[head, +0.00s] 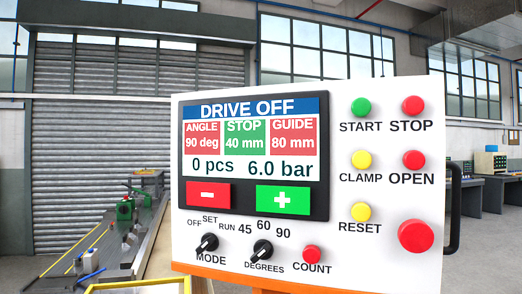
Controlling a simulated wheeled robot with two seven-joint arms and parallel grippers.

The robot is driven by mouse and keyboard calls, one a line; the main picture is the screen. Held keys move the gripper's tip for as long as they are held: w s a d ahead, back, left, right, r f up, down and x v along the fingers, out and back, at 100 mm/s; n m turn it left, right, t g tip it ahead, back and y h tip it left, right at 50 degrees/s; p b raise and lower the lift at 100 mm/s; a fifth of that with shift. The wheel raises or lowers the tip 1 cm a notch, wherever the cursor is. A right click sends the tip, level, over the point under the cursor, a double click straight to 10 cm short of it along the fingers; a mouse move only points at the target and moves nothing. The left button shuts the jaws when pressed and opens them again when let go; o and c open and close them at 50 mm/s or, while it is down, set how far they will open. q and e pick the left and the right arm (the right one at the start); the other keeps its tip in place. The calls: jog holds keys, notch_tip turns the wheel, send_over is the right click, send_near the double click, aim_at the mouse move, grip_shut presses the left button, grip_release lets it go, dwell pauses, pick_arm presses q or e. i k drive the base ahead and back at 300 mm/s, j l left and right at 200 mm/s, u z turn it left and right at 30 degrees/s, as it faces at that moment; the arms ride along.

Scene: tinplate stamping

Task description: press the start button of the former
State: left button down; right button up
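The former's control panel (340,240) is a white upright board that fills the right half of the head view. The green START button (361,108) is at its upper right, left of the red STOP button (413,106). The screen (252,150) reads DRIVE OFF, angle 90 deg, stop 40 mm, guide 80 mm, 0 pcs and 6.0 bar. The MODE knob (207,243) and the DEGREES knob (262,250) are on the lower left of the panel. Neither of my grippers shows in the view.
Other buttons sit close by: yellow CLAMP (361,160), red OPEN (413,160), yellow RESET (361,212), red COUNT (311,254) and a large red button (416,236). A black handle (454,208) is on the panel's right edge. A bench with green devices (125,208) stands at left.

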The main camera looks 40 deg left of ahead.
aim_at(361, 107)
jog(key=l+u, duration=0.4)
jog(key=l, duration=0.15)
jog(key=l+u, duration=0.4)
jog(key=l, duration=0.2)
jog(key=k+l+u, duration=0.15)
jog(key=l+u, duration=0.3)
jog(key=l, duration=0.1)
